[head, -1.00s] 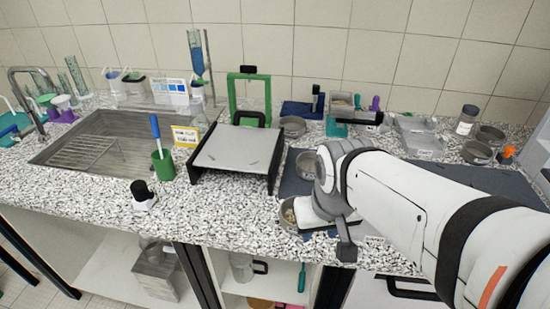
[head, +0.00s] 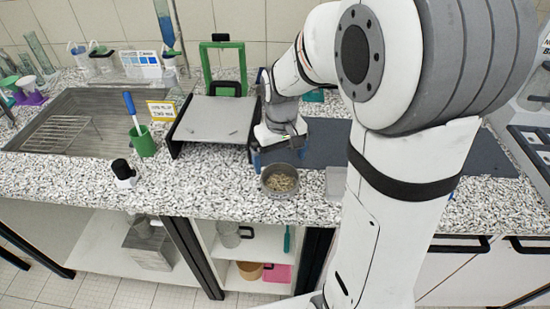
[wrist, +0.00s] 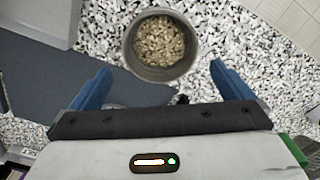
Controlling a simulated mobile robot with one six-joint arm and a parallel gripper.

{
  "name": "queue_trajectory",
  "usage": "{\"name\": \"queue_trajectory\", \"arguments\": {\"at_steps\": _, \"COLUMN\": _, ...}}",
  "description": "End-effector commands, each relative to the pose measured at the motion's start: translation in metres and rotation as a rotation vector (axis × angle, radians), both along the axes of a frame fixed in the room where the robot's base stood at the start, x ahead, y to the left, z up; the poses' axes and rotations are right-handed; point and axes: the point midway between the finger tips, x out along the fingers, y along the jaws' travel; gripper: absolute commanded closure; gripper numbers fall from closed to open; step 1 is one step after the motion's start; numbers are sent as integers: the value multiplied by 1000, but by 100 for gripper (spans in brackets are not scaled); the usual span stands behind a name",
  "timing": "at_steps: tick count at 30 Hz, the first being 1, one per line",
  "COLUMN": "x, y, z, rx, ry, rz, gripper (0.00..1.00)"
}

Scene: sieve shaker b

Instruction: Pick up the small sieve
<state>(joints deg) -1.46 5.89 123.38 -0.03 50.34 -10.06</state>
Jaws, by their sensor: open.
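A small round grey pan-like vessel (head: 280,181), which looks like the small sieve, stands upright near the counter's front edge and holds tan grains. It also shows in the wrist view (wrist: 161,72), at the top middle. My gripper (head: 278,156) is just behind it in the head view. In the wrist view my gripper's two blue fingers (wrist: 160,68) are wide apart and empty, with the vessel ahead of and between their line. No clear contact shows. The other sieves seen earlier are hidden behind my arm or out of view.
A dark mat (head: 325,143) lies right of the vessel. A grey tray on a black stand (head: 215,118) is left of it. A green pot with a blue-handled tool (head: 143,142) and a black-capped bottle (head: 123,172) stand further left. Speckled counter (head: 205,185) is clear between.

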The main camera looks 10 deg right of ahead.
Motion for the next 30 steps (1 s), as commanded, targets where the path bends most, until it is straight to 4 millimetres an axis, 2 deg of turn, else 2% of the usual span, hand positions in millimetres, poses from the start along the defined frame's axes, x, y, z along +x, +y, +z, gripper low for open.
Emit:
{"name": "queue_trajectory", "arguments": {"at_steps": 3, "x": 4, "y": 0, "z": -9, "rx": 0, "ry": 10, "rz": 6, "gripper": 0}}
{"name": "queue_trajectory", "arguments": {"at_steps": 11, "x": 0, "y": 0, "z": -38, "rx": 0, "ry": 10, "rz": 7, "gripper": 0}}
{"name": "queue_trajectory", "arguments": {"at_steps": 19, "x": -6, "y": 0, "z": -75, "rx": 0, "ry": 10, "rz": 8, "gripper": 0}}
{"name": "queue_trajectory", "arguments": {"at_steps": 28, "x": -5, "y": 1, "z": -81, "rx": 0, "ry": 6, "rz": 8, "gripper": 0}}
{"name": "queue_trajectory", "arguments": {"at_steps": 30, "x": -5, "y": 1, "z": -81, "rx": 0, "ry": 6, "rz": 8, "gripper": 5}}
